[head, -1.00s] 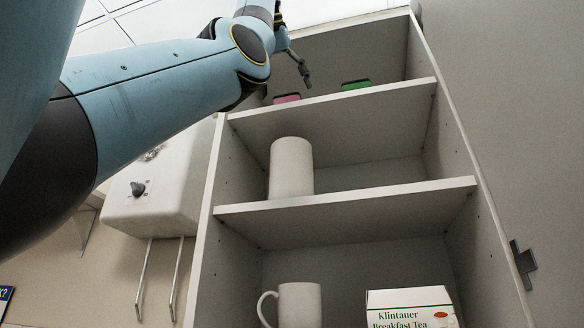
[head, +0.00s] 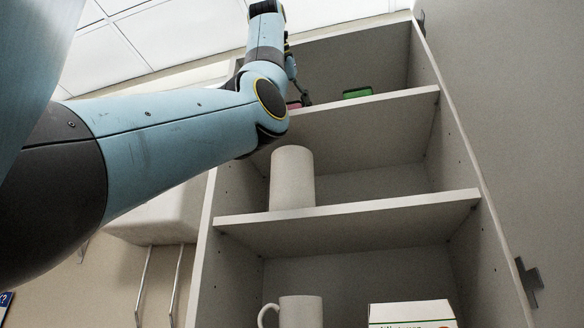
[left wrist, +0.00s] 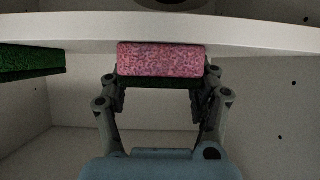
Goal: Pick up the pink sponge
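The pink sponge (head: 293,105) lies on the top shelf of the cabinet, mostly hidden behind my left arm in the head view. In the left wrist view the pink sponge (left wrist: 160,59) shows its pink face with a dark layer along one long edge. My left gripper (head: 304,98) is at the sponge. In the left wrist view the fingers of my left gripper (left wrist: 163,82) are spread wide, one at each end of the sponge. Whether the fingertips touch it I cannot tell. My right gripper is in neither view.
A green sponge (head: 357,93) lies to the right on the same top shelf (head: 380,104). A white cylinder (head: 291,180) stands on the middle shelf (head: 350,212). A mug (head: 300,312) and a tea box (head: 410,312) are below. Cabinet walls bound the shelf on both sides.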

